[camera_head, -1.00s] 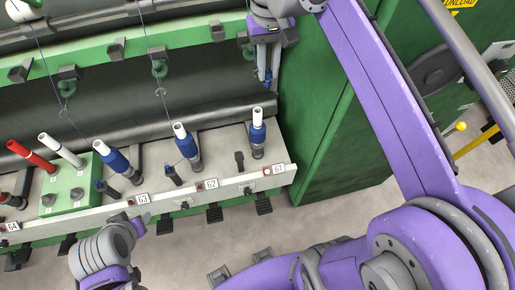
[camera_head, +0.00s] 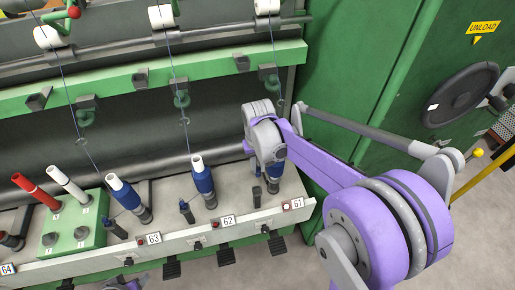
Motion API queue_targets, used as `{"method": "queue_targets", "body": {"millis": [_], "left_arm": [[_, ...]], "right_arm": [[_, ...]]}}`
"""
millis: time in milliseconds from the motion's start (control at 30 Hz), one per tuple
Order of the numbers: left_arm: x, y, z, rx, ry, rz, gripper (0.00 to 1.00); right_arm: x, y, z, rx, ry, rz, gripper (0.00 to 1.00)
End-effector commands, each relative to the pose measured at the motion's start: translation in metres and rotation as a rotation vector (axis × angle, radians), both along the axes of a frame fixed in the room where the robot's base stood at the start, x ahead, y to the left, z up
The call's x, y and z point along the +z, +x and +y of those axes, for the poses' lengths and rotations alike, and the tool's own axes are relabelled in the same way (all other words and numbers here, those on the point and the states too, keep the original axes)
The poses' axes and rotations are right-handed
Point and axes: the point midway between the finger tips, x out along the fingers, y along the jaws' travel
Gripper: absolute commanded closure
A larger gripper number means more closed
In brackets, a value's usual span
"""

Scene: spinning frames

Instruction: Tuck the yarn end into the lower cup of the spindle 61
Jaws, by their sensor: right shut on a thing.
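Spindle 61 (camera_head: 274,184) stands at the right end of the rail, behind the label 61 (camera_head: 297,204). Its grey lower part shows, with a little blue above it. My right gripper (camera_head: 268,160) is directly over this spindle and hides its top. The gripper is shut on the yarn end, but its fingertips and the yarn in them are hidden. The yarn (camera_head: 274,48) comes down from above through the guide at the right. The lower cup is too small to make out. Only part of my left arm shows at the bottom edge, and its gripper cannot be made out clearly.
Spindle 62 (camera_head: 203,182) and spindle 63 (camera_head: 124,193) carry blue yarn. A green block (camera_head: 75,232) holds a red tube (camera_head: 35,188) and a white tube (camera_head: 66,184). A green cabinet (camera_head: 345,80) stands close on the right. Grey floor lies in front.

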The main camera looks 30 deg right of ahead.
Motion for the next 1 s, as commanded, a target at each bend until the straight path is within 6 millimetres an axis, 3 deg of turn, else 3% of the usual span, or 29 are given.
{"method": "queue_targets", "body": {"millis": [133, 1000], "left_arm": [[-0.004, -0.001, 0.000, 0.000, 0.000, 0.002, 0.50], [-0.033, -0.007, 0.000, 0.000, 0.000, 0.014, 0.50]], "right_arm": [[-0.021, -0.003, 0.000, 0.000, 0.000, -0.001, 1.00], [-0.063, -0.004, 0.001, 0.000, 0.000, 0.000, 1.00]]}}
